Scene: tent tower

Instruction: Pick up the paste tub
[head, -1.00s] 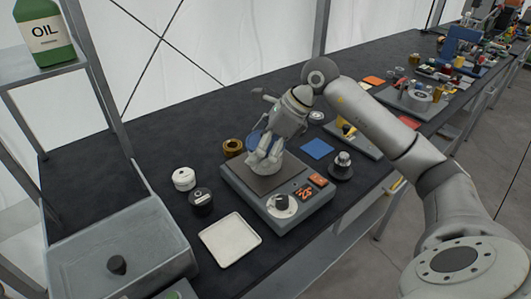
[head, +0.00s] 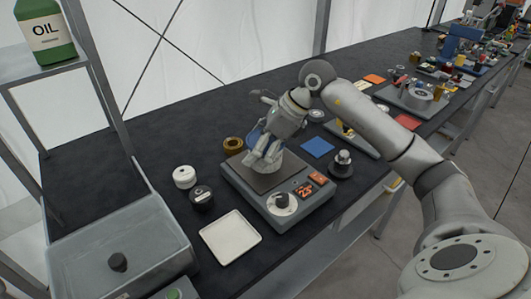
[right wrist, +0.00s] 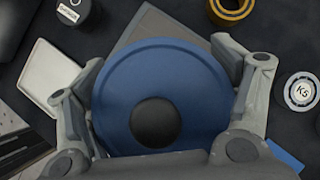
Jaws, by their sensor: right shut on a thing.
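In the right wrist view a round blue lid with a black knob (right wrist: 163,85) fills the space between my right gripper's fingers (right wrist: 165,100). I take it to be the paste tub; no label shows. The right gripper is shut on the tub from both sides. My left gripper is not in view.
A white jar (head: 185,177), a dark jar (head: 202,197) and a white tray (head: 230,238) lie left of the scale. A brass ring (head: 233,146) is behind it. A dark knobbed weight (head: 342,165) and a blue square (head: 318,148) are right. The back left bench is clear.

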